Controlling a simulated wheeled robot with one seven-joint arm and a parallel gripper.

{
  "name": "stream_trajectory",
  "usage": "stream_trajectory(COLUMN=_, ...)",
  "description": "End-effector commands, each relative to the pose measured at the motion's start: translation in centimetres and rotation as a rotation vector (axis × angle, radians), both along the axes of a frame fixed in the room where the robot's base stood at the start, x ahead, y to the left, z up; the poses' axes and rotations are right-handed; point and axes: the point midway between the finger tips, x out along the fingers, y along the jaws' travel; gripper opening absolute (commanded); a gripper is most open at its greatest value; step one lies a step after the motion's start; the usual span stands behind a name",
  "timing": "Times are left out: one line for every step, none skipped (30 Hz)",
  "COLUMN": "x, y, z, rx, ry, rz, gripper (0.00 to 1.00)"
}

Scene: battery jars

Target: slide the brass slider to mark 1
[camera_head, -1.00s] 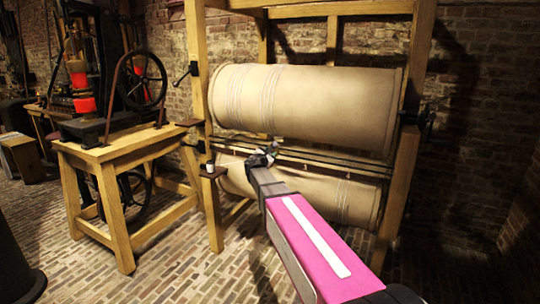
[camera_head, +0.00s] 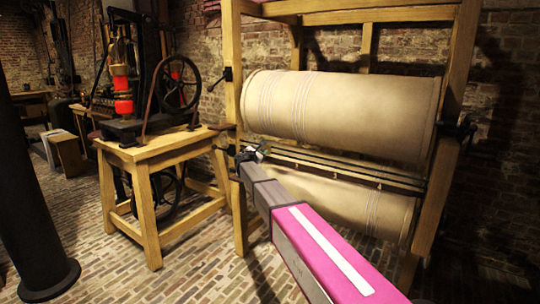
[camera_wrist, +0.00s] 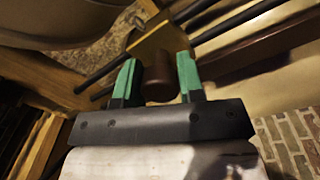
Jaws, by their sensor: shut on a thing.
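In the wrist view, the brass slider (camera_wrist: 165,38) is a yellowish plate on dark rods, with a brown rounded knob (camera_wrist: 159,84) facing me. The two green-padded fingers of my gripper (camera_wrist: 157,62) stand on either side of the knob and are shut on it. In the head view, my gripper (camera_head: 250,154) is at the left end of the dark rails (camera_head: 335,168), close to the left post of the wooden frame. The slider itself is largely hidden there by my gripper and arm. I cannot make out any numbered mark.
The wooden frame (camera_head: 232,60) holds an upper beige roller (camera_head: 345,110) and a lower roller (camera_head: 375,212), above and below the rails. A wooden table (camera_head: 150,150) with a wheeled machine stands at left. A dark column (camera_head: 30,190) stands at far left. Brick floor lies open between.

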Motion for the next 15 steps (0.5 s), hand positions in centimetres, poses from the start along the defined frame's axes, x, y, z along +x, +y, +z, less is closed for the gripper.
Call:
stream_trajectory(x=0.39, y=0.44, z=-0.06, rx=0.001, ry=0.001, rz=0.002, gripper=0.0)
stream_trajectory(x=0.46, y=0.56, z=-0.06, rx=0.001, ry=0.001, rz=0.002, gripper=0.0)
stream_trajectory(x=0.53, y=0.68, z=-0.06, rx=0.001, ry=0.001, rz=0.002, gripper=0.0)
stream_trajectory(x=0.56, y=0.75, z=-0.05, rx=0.001, ry=0.001, rz=0.002, gripper=0.0)
stream_trajectory(x=0.6, y=0.81, z=-0.05, rx=0.001, ry=0.001, rz=0.002, gripper=0.0)
stream_trajectory(x=0.62, y=0.86, z=-0.04, rx=0.0, ry=0.001, rz=0.003, gripper=0.0)
stream_trajectory(x=0.64, y=0.88, z=-0.04, rx=0.0, ry=0.001, rz=0.003, gripper=0.0)
stream_trajectory(x=0.65, y=0.91, z=-0.04, rx=0.0, ry=0.001, rz=0.003, gripper=0.0)
stream_trajectory(x=0.66, y=0.92, z=-0.03, rx=0.0, ry=0.0, rz=0.004, gripper=0.0)
stream_trajectory(x=0.67, y=0.93, z=-0.03, rx=0.001, ry=0.001, rz=0.004, gripper=0.0)
stream_trajectory(x=0.68, y=0.95, z=-0.03, rx=0.0, ry=0.001, rz=0.005, gripper=0.0)
stream_trajectory(x=0.71, y=0.97, z=-0.03, rx=0.0, ry=0.0, rz=0.006, gripper=0.0)
stream_trajectory(x=0.72, y=1.0, z=-0.01, rx=0.0, ry=0.0, rz=0.006, gripper=0.0)
stream_trajectory(x=0.73, y=1.01, z=-0.02, rx=0.0, ry=0.0, rz=0.006, gripper=0.0)
stream_trajectory(x=0.76, y=1.03, z=-0.01, rx=0.0, ry=0.001, rz=0.007, gripper=0.39)
